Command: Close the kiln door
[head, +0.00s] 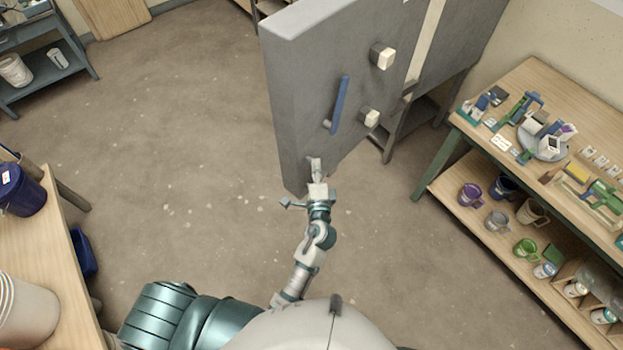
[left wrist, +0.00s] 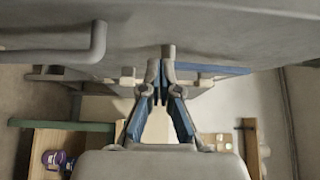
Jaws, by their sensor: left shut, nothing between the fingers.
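The kiln door (head: 300,90) is a thick grey slab standing upright in the middle of the head view. It stands out from the grey kiln body (head: 455,45), and a gap shows between them. Its face carries a long blue handle (head: 340,104) and two pale blocky knobs. My left gripper (head: 316,168) is shut and empty at the door's lower near corner, below the handle. In the left wrist view, the shut fingers (left wrist: 167,68) are close to the grey door face (left wrist: 200,30); I cannot tell whether they touch it. My right gripper is out of view.
A wooden bench (head: 515,95) with tools and a lower shelf of mugs stands at the right. A wooden table (head: 60,265) with buckets is at the left. A dark shelf (head: 45,65) stands at the far left. The floor left of the door is clear.

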